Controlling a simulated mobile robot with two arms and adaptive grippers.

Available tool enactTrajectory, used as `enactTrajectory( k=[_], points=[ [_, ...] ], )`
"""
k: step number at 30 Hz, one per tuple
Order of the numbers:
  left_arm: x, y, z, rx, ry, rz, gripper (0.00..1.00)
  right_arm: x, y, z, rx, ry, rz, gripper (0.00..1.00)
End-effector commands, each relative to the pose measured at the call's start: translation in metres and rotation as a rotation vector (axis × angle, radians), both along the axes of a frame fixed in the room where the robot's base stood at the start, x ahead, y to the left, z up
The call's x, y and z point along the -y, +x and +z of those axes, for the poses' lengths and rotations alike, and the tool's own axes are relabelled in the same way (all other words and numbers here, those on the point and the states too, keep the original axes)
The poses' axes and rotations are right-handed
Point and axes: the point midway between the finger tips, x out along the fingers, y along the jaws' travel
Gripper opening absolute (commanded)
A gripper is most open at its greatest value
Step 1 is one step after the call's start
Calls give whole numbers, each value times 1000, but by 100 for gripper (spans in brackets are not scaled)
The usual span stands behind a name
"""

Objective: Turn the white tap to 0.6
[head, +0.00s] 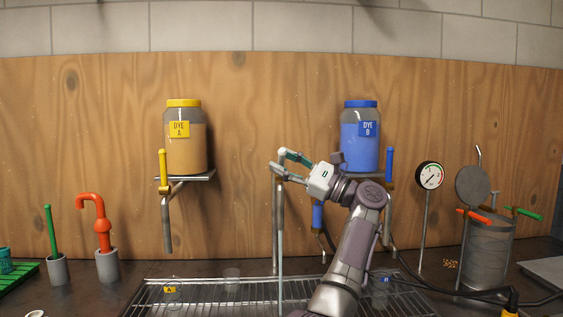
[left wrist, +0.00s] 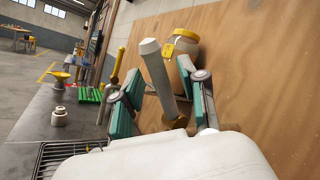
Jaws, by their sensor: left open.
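The white tap (left wrist: 158,75) shows in the left wrist view as a pale, tilted handle between the teal finger pads of my left gripper (left wrist: 162,98). The fingers are spread, with a visible gap on either side of it. In the head view, my left gripper (head: 284,163) is open at the top of an upright grey pipe (head: 279,220), pointing left. Most of the tap is hidden or hard to make out there; only a small pale end shows near the fingertips. My right gripper is not in view.
Dye jar A (head: 186,140) stands on a shelf at left; dye jar B (head: 360,140) stands behind my arm. A gauge (head: 430,175) and a grey drum (head: 488,255) are at right. A wire rack (head: 210,297) lies below. Red (head: 103,235) and green (head: 52,230) tools stand at left.

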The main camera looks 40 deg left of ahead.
Motion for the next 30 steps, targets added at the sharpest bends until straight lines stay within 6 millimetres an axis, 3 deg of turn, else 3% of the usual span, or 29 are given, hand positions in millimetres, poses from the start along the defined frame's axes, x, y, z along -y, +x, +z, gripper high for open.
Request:
enactTrajectory(
  k=[9, 15, 21, 30],
  points=[
    [57, 25, -24, -2, -1, -5, 42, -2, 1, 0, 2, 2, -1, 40],
    [84, 36, -36, -2, -1, -2, 42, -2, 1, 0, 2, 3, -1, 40],
    [94, 40, -41, -1, 0, -1, 42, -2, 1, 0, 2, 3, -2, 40],
    [95, 40, -41, 0, 1, -1, 42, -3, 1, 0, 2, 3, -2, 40]
  ],
)
